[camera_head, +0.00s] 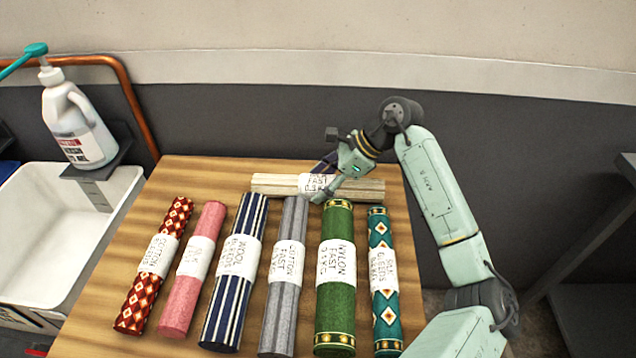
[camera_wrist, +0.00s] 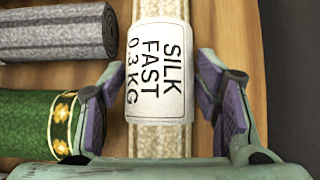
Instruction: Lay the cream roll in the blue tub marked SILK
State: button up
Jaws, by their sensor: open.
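The cream roll (camera_head: 362,190) lies crosswise at the back of the wooden table, behind the other rolls. Its white label (camera_wrist: 160,72) reads SILK FAST 0.3 KG in the wrist view. My gripper (camera_head: 325,184) is open over the roll's middle. In the wrist view my gripper (camera_wrist: 163,95) has one finger on each side of the roll, near the label, with a visible gap on the left. No SILK-marked tub can be read; only a sliver of something blue (camera_head: 7,169) shows at the far left edge.
Several labelled rolls, including the green roll (camera_head: 336,290) and grey roll (camera_head: 283,285), lie side by side in front. The table (camera_head: 180,172) has bare wood at the back left. A white tub (camera_head: 40,220) and a pump bottle (camera_head: 77,125) stand left. A wall is behind.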

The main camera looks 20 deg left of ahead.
jog(key=shift+f, duration=0.1)
jog(key=shift+c, duration=0.2)
jog(key=c, duration=1.3)
